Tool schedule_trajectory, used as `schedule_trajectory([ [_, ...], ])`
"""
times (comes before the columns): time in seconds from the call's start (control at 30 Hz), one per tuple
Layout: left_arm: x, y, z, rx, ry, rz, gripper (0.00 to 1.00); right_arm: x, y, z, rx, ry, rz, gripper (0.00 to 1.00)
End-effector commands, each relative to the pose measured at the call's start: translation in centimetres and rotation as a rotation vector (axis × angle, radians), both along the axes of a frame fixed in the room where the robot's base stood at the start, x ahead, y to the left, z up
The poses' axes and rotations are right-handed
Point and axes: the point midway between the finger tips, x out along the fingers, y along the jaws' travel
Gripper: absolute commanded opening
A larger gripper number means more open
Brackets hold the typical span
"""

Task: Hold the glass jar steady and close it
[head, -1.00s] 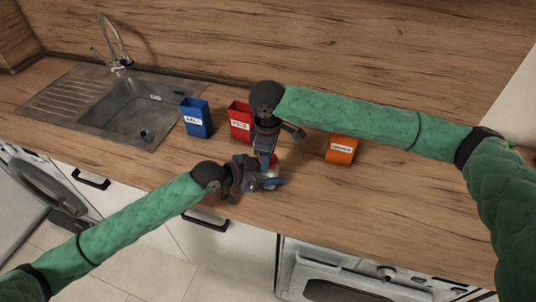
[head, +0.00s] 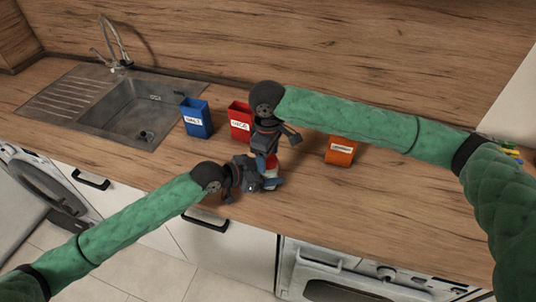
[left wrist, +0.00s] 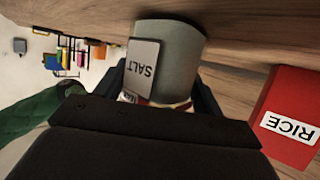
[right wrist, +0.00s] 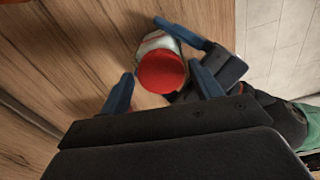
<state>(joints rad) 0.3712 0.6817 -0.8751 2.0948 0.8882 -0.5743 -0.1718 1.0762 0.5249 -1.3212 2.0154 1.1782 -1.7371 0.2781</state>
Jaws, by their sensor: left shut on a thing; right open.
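The jar (left wrist: 175,50) is a pale grey cylinder with a white SALT label in the left wrist view. My left gripper (head: 266,181) is shut on its body, at the counter's front. The red lid (right wrist: 160,72) is on the jar's mouth side in the right wrist view, with the pale jar body (right wrist: 157,42) behind it. I cannot tell whether the lid is fully seated. My right gripper (right wrist: 162,88) is open, with one blue finger on each side of the lid and gaps between. In the head view the lid (head: 272,161) is partly hidden by my right gripper.
A sink (head: 140,108) is at the left.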

Motion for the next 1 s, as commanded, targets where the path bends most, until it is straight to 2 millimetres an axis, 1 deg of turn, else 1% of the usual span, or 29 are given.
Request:
schedule_trajectory([
  [0.17,0.0,-0.1,-0.1,0.0,0.002,-0.001,0.05,-0.1,0.3,1.2,0.005,0.0,0.004,0.7],
  [0.4,0.0,0.0,-0.1,0.0,0.002,-0.001,0.05,-0.1,0.2,4.0,0.004,-0.002,0.004,0.7],
  [0.5,0.0,0.0,-0.1,0.0,0.002,-0.001,0.05,-0.1,0.1,4.5,0.002,0.0,0.003,0.7],
  [0.7,0.0,0.0,-0.1,0.0,0.001,0.0,0.05,-0.1,0.1,4.5,0.001,0.0,0.002,0.7],
  [0.73,0.0,0.0,-0.1,0.0,0.001,0.0,0.05,-0.1,0.1,4.5,0.001,0.0,0.002,0.68],
  [0.83,0.0,0.0,-0.1,0.0,0.001,0.0,0.05,0.1,0.1,4.7,0.001,-0.004,0.002,0.68],
  [1.0,0.0,0.0,-0.1,0.0,0.001,0.0,0.05,1.2,-0.1,6.7,-0.003,-0.041,0.0,0.68],
])
